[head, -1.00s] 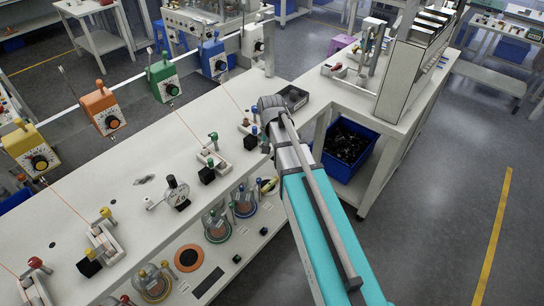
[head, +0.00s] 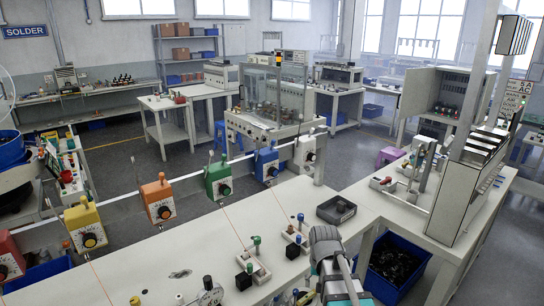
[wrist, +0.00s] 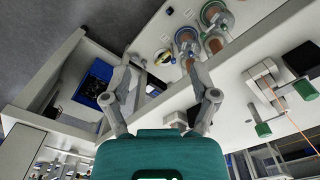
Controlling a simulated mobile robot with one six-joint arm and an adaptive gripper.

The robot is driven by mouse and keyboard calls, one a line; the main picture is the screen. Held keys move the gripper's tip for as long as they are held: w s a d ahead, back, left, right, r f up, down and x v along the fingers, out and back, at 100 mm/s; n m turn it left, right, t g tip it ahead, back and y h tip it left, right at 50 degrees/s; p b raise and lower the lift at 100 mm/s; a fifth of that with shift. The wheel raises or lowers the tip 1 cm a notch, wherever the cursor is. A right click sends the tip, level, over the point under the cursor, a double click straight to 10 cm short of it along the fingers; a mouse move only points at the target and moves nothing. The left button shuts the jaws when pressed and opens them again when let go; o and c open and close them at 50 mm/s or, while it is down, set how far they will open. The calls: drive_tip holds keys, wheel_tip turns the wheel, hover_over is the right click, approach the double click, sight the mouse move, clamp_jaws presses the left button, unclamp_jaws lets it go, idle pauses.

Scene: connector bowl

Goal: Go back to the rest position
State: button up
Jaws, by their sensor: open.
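My gripper (wrist: 158,62) shows in the wrist view with its two grey fingers spread apart and nothing between them. Beyond the fingers are the white bench and, lower down, a shelf with round coloured-rim spools (wrist: 213,16). In the head view my arm shows at the bottom, right of centre, by the bench's front side. Its grey joint and a bit of teal link are visible, but the fingers are hidden there.
The white bench (head: 150,262) carries several coloured dial boxes (head: 219,181), small terminal blocks and a dark tray (head: 336,210). A blue bin (head: 395,262) of dark parts is under the right-hand bench. A white metal cabinet (head: 462,185) stands at right.

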drive_tip(key=s+n, duration=0.1)
drive_tip(key=s, duration=0.5)
drive_tip(key=shift+s+n, duration=0.25)
drive_tip(key=shift+n, duration=0.15)
